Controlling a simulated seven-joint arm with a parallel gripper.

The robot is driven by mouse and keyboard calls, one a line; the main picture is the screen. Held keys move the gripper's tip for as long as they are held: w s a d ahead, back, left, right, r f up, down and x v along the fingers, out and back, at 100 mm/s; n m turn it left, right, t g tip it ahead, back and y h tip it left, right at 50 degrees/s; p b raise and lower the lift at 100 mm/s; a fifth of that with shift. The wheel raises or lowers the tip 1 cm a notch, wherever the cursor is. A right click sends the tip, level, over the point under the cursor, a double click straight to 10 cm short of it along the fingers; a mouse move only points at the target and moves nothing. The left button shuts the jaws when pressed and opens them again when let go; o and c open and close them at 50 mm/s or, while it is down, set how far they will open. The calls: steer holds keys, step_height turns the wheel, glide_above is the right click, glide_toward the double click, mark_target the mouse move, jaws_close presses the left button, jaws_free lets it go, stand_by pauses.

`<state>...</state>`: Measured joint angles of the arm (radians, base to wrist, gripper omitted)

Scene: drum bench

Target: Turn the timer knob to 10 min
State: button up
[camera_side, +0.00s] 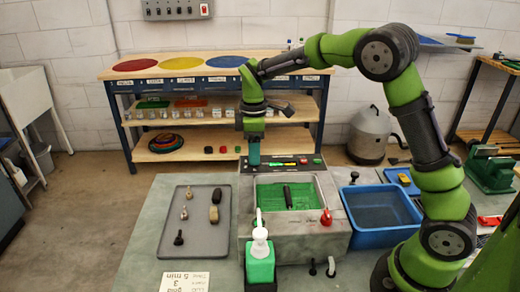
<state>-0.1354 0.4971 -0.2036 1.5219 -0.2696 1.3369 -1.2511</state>
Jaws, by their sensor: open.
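My gripper (254,158) points straight down at the left end of a dark control panel (283,165) along the back of a grey machine. Its fingers are too small here to see what lies between them, and I take it as open. The timer knob cannot be made out; the gripper covers the panel's left end. A red button (304,160) and a green button (317,160) show at the panel's right end. I cannot read any scale.
The machine's basin (262,192) holds green material and a black-handled tool. A grey tray (172,237) with brushes lies left, a blue tub (402,233) right.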

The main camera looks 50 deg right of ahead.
steer(key=shift+f, duration=0.8)
steer(key=shift+c, duration=0.4)
steer(key=c, duration=1)
steer(key=shift+o, duration=0.2)
